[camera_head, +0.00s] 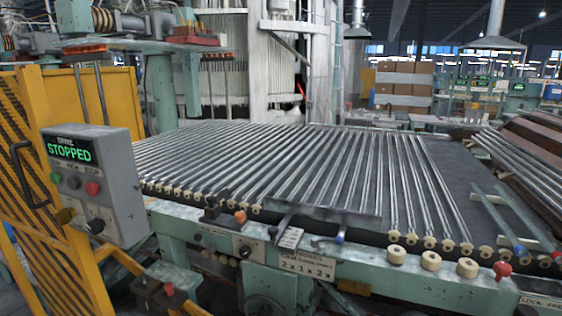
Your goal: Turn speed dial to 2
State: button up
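My gripper is not in view. A grey control box (95,185) stands at the left with a lit green display (69,151) reading "STOPPED". Below the display are a green button (56,178), a dark knob (73,182) and a red button (93,188). Another small dark dial (244,251) is on a light plate on the machine's front rail. A sign (307,266) to its right seems to read "2 x 1 x 3 x". I cannot tell which is the speed dial or any setting.
A yellow guard frame (30,130) stands at the left. Loose tubes (520,165) lie at the right.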

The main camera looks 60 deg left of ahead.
aim_at(95, 226)
jog(key=k+j+u, duration=0.1)
jog(key=u, duration=0.45)
jog(key=l+u, duration=0.1)
jog(key=u, duration=2.55)
jog(key=i+j+z, duration=0.2)
jog(key=i+j, duration=0.5)
